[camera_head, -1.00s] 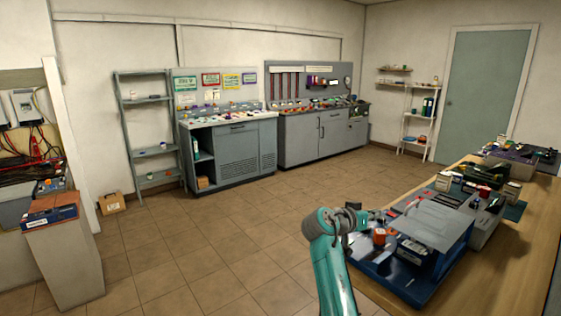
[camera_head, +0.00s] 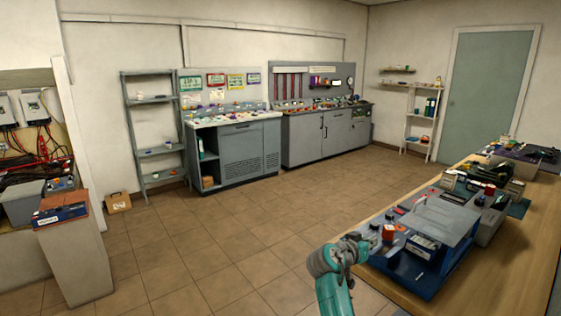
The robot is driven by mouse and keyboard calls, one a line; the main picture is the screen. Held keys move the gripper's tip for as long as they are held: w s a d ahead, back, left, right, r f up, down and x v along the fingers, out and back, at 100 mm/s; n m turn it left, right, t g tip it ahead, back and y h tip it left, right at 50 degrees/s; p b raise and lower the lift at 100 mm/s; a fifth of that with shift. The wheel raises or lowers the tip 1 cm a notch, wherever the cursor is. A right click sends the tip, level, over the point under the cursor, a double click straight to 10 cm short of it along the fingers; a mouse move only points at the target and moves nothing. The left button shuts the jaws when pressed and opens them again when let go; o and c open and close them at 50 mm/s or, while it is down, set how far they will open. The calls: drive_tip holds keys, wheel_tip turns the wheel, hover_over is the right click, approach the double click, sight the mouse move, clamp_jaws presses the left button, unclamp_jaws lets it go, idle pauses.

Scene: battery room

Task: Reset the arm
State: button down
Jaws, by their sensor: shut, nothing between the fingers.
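My arm (camera_head: 334,294) is teal and rises from the bottom edge, right of centre. My gripper (camera_head: 370,241) is the small grey end beyond the wrist, near the left edge of the workbench (camera_head: 499,265). It is shut with nothing in it. It is small and partly overlaps the clutter behind it, so its fingertips are hard to make out.
The bench carries a blue tray (camera_head: 408,283) with boxes and a grey panel, close to my arm. A battery (camera_head: 60,216) sits on a pedestal at left. Grey cabinets (camera_head: 242,155) and a shelf rack (camera_head: 152,133) line the back wall. The tiled floor between is clear.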

drive_tip(key=s+a+f+n+t+y, duration=0.1)
drive_tip(key=s+a+f+n+y, duration=0.15)
drive_tip(key=s+f, duration=0.9)
drive_tip(key=s+a+f+n+t+y, duration=0.1)
drive_tip(key=s+f+n+t+y, duration=0.2)
drive_tip(key=s+f, duration=0.9)
drive_tip(key=s+a+f+n+g+y, duration=0.1)
drive_tip(key=s+a+f+y, duration=0.15)
drive_tip(key=s+f, duration=0.55)
drive_tip(key=s+a+r+n+y, duration=0.1)
drive_tip(key=s+r+y, duration=0.15)
drive_tip(key=s, duration=0.85)
drive_tip(key=s+a+r+y, duration=0.1)
drive_tip(key=s+r, duration=0.2)
drive_tip(key=s, duration=0.8)
drive_tip(key=s+r+t, duration=0.2)
drive_tip(key=s+r, duration=1.2)
drive_tip(key=shift+s+a+m, duration=0.3)
drive_tip(key=shift+m, duration=0.15)
